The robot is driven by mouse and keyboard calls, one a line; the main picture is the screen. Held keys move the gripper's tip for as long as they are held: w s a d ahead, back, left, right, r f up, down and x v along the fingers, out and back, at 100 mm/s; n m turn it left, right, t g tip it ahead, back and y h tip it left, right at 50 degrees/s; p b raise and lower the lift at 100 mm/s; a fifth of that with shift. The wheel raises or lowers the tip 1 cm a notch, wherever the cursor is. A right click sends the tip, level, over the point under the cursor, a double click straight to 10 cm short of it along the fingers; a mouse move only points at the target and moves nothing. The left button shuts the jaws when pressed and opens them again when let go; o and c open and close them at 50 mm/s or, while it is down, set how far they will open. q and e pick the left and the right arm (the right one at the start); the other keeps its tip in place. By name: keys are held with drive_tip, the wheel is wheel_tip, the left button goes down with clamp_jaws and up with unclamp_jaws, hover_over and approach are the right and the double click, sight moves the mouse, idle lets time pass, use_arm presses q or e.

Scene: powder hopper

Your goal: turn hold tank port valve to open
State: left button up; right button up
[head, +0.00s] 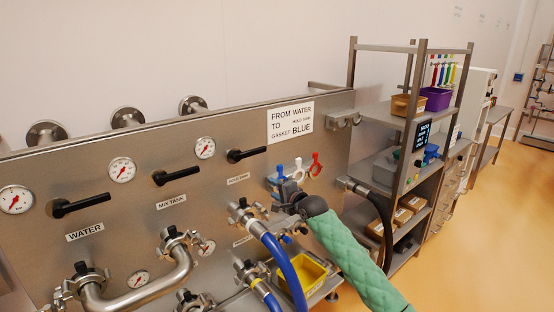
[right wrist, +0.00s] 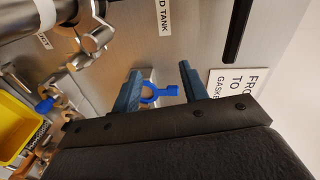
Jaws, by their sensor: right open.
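The hold tank port valve has a black lever handle (head: 246,155) on the steel panel, lying roughly level, above a small label (head: 238,178) too small to read in the head view. In the right wrist view a black handle (right wrist: 234,30) shows at the top, near a label ending "D TANK" (right wrist: 164,15). My right gripper (head: 279,187) is in front of the panel, below and right of that handle. It is open; a blue forked piece (right wrist: 158,93) shows between its fingers, contact unclear. My left gripper is not in view.
Other black handles sit above the WATER label (head: 85,232) and the MIX TANK label (head: 172,201). White and red forked pieces (head: 315,165) hang beside my gripper. A blue hose (head: 280,262), pipe fittings and a yellow bin (head: 304,273) are below. A sign (head: 291,122) is above.

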drive_tip(key=y, duration=0.1)
approach(258, 152)
drive_tip(key=x, duration=0.2)
drive_tip(key=shift+m+t, duration=0.3)
drive_tip(key=shift+m, duration=0.1)
drive_tip(key=b+x, duration=0.1)
drive_tip(key=x, duration=0.5)
drive_tip(key=shift+w+a+f+b, duration=0.2)
drive_tip(key=shift+a+b, duration=0.1)
drive_tip(key=shift+b, duration=0.1)
drive_tip(key=shift+x, duration=1.1)
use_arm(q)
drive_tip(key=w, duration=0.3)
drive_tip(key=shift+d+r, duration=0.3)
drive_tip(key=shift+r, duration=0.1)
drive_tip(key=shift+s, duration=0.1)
use_arm(e)
drive_tip(key=shift+c, duration=0.2)
